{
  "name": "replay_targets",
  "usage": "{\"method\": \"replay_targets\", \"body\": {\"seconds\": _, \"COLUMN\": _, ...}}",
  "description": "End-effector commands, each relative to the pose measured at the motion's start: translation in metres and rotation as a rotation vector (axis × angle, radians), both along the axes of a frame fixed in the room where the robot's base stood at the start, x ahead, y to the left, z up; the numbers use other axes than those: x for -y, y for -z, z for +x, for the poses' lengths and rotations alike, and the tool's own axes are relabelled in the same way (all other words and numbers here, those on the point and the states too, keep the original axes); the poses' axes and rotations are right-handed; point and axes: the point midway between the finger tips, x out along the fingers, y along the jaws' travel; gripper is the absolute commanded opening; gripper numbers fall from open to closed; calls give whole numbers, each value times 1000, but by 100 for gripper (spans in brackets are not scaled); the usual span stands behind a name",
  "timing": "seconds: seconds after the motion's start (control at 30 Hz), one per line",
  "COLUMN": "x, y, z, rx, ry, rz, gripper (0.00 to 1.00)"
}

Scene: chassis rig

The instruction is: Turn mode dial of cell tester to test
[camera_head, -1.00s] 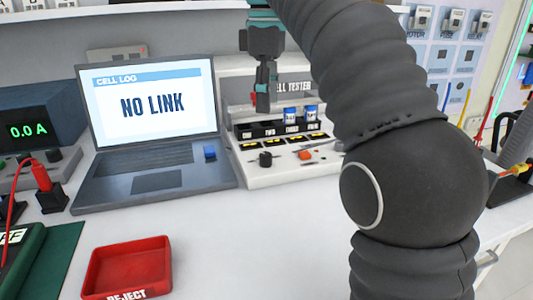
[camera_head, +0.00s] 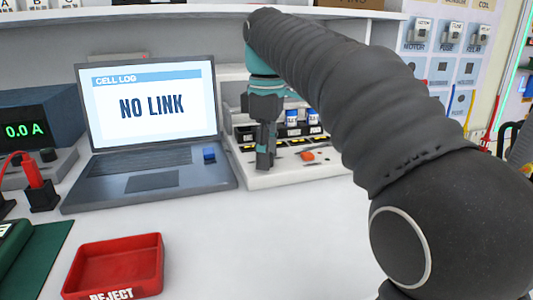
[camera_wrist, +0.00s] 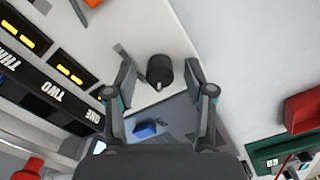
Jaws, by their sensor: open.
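The cell tester (camera_head: 300,178) is a white unit right of the laptop, and my arm covers part of it. Its mode dial looks like a black round knob (camera_wrist: 160,70) with a small pale mark, seen in the wrist view. My gripper (camera_head: 265,160) points down over the tester's front left part and hides the dial in the head view. In the wrist view my gripper (camera_wrist: 160,78) is open, with one finger on each side of the knob. I cannot tell whether either finger touches it. The dial's position labels cannot be read.
A laptop (camera_head: 150,180) reading "NO LINK" stands close left of my gripper, with a small blue block (camera_head: 209,155) on it. An orange piece (camera_head: 307,155) and slots with blue-topped cells (camera_head: 291,117) are on the tester. A red reject tray (camera_head: 115,265) sits in front.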

Motion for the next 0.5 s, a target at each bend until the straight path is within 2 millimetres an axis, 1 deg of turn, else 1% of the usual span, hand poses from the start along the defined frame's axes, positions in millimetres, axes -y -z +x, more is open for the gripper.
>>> {"method": "replay_targets", "body": {"seconds": 0.1, "x": 0, "y": 0, "z": 0, "rx": 0, "ry": 0, "rz": 0, "gripper": 54}}
{"method": "replay_targets", "body": {"seconds": 0.17, "x": 0, "y": 0, "z": 0, "rx": 0, "ry": 0, "rz": 0, "gripper": 39}}
{"method": "replay_targets", "body": {"seconds": 0.2, "x": 0, "y": 0, "z": 0, "rx": 0, "ry": 0, "rz": 0, "gripper": 29}}
{"method": "replay_targets", "body": {"seconds": 0.27, "x": 0, "y": 0, "z": 0, "rx": 0, "ry": 0, "rz": 0, "gripper": 14}}
{"method": "replay_targets", "body": {"seconds": 0.3, "x": 0, "y": 0, "z": 0, "rx": 0, "ry": 0, "rz": 0, "gripper": 4}}
{"method": "replay_targets", "body": {"seconds": 0.33, "x": 0, "y": 0, "z": 0, "rx": 0, "ry": 0, "rz": 0, "gripper": 0}}
{"method": "replay_targets", "body": {"seconds": 0.5, "x": 0, "y": 0, "z": 0, "rx": -1, "ry": 2, "rz": 0, "gripper": 0}}
